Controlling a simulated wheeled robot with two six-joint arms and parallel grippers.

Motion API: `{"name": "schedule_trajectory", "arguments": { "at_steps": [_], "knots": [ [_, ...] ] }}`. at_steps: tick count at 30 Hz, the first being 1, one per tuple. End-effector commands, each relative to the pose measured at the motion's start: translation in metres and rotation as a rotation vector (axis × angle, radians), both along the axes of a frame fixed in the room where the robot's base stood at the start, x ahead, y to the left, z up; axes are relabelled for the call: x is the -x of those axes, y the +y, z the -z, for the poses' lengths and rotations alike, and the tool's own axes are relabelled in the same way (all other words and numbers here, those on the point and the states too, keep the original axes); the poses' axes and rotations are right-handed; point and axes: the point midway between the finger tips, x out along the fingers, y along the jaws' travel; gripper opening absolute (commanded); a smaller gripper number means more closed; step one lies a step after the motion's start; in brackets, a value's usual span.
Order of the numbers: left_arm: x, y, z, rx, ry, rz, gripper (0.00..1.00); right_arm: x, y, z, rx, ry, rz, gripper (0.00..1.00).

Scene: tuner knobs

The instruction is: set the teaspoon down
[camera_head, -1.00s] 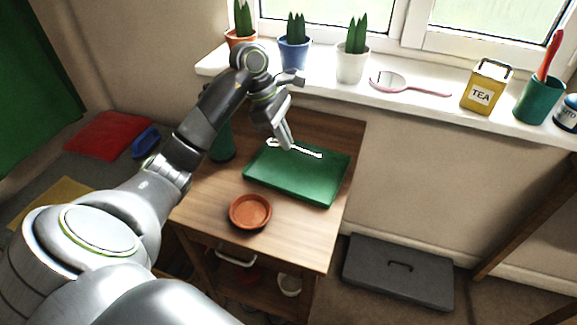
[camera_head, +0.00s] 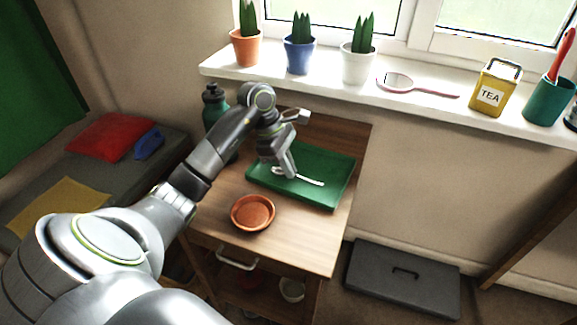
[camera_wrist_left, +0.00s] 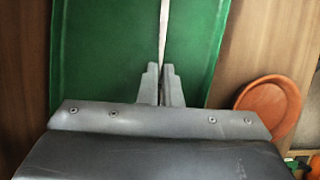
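The silver teaspoon (camera_head: 311,181) is over the green tray (camera_head: 327,197) on the small wooden table. My left gripper (camera_head: 289,172) points down over the tray, its fingers closed on the spoon. In the left wrist view the thin spoon (camera_wrist_left: 164,35) runs up from between the two close-set fingertips (camera_wrist_left: 161,85), over the green tray (camera_wrist_left: 100,60). The spoon looks very low over the tray; I cannot tell whether it touches. Part of the spoon is hidden by the fingers. My right gripper is not in view.
A terracotta saucer (camera_head: 253,212) stands on the table in front of the tray. A green bottle (camera_head: 214,108) stands at the table's back left, partly behind my arm.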

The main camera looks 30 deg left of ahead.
Motion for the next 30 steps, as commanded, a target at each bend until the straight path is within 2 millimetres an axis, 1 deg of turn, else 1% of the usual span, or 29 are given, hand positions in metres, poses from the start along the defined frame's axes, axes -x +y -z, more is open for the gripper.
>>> {"name": "schedule_trajectory", "arguments": {
  "at_steps": [4,8,9,14,22,26,29,30],
  "knots": [
    [0.0,0.0,-0.001,0.0,-0.001,0.0,0.0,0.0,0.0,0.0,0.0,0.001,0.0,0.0],
    [0.0,0.0,0.003,0.0,0.0,0.001,0.0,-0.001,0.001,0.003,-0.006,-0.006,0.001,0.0],
    [0.0,0.0,0.003,0.0,0.0,0.001,0.06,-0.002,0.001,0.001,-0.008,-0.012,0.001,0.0],
    [0.0,0.0,0.002,0.0,0.0,0.0,0.26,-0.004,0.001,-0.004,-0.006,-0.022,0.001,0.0],
    [0.0,0.0,0.001,0.0,0.0,0.0,0.26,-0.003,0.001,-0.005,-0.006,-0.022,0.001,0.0],
    [0.0,0.0,-0.003,0.0,0.0,0.0,0.26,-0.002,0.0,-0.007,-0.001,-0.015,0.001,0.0],
    [0.001,0.007,-0.016,-0.005,-0.003,-0.001,0.26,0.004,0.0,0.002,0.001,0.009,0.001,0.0],
    [0.002,0.01,-0.024,-0.005,-0.002,0.0,0.26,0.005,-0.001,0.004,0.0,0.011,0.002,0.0]
  ]
}}
